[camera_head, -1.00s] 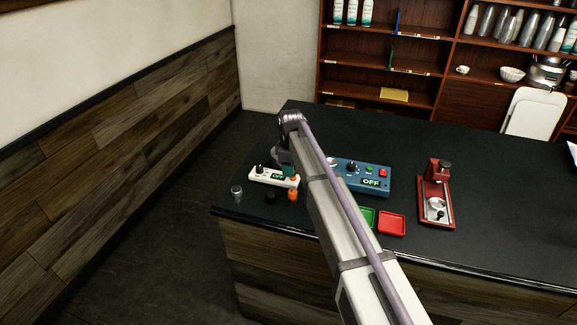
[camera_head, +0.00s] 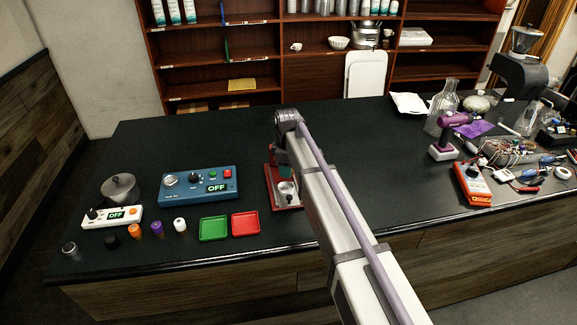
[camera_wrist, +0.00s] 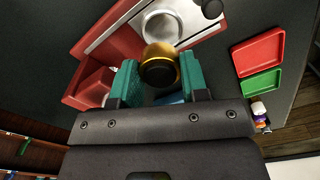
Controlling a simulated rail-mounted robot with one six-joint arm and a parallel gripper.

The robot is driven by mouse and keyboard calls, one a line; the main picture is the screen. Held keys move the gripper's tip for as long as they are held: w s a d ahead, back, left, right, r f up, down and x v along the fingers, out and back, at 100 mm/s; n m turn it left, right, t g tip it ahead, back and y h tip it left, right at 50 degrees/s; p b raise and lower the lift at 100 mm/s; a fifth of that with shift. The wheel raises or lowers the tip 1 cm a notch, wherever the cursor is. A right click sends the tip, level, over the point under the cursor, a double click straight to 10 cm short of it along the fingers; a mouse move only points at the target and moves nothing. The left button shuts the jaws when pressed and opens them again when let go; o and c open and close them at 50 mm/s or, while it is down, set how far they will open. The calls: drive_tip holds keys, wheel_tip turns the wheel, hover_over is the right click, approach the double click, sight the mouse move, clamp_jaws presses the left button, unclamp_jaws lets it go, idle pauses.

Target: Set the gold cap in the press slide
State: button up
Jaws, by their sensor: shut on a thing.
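My gripper (camera_wrist: 160,82) is shut on the gold cap (camera_wrist: 160,52), which shows between the teal fingertips in the wrist view with a dark round centre. The red press (camera_wrist: 92,40) lies beyond it, with a pale metal slide and a round silver seat (camera_wrist: 165,22). The cap overlaps the near edge of this seat in the picture; I cannot tell the height between them. In the head view the press (camera_head: 272,196) stands on the counter, partly hidden by my arm.
Green (camera_head: 213,229) and red (camera_head: 245,224) trays lie left of the press. The blue OFF box (camera_head: 198,186), white OFF box (camera_head: 112,216) and several small caps are farther left. A purple tool (camera_head: 455,125) and an orange meter (camera_head: 472,185) are at right.

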sight(286, 188)
drive_tip(key=shift+a+f+b, duration=0.35)
drive_tip(key=shift+f+b, duration=0.05)
wheel_tip(286, 188, down, 4)
drive_tip(key=b, duration=0.3)
drive_tip(key=shift+r+b, duration=0.2)
drive_tip(key=shift+b, duration=0.1)
drive_tip(key=shift+f+b, duration=0.3)
idle(0.5)
drive_tip(key=shift+f+b, duration=0.45)
drive_tip(key=shift+f, duration=0.25)
drive_tip(key=shift+f+b, duration=0.2)
drive_tip(key=shift+b, duration=0.2)
idle(0.6)
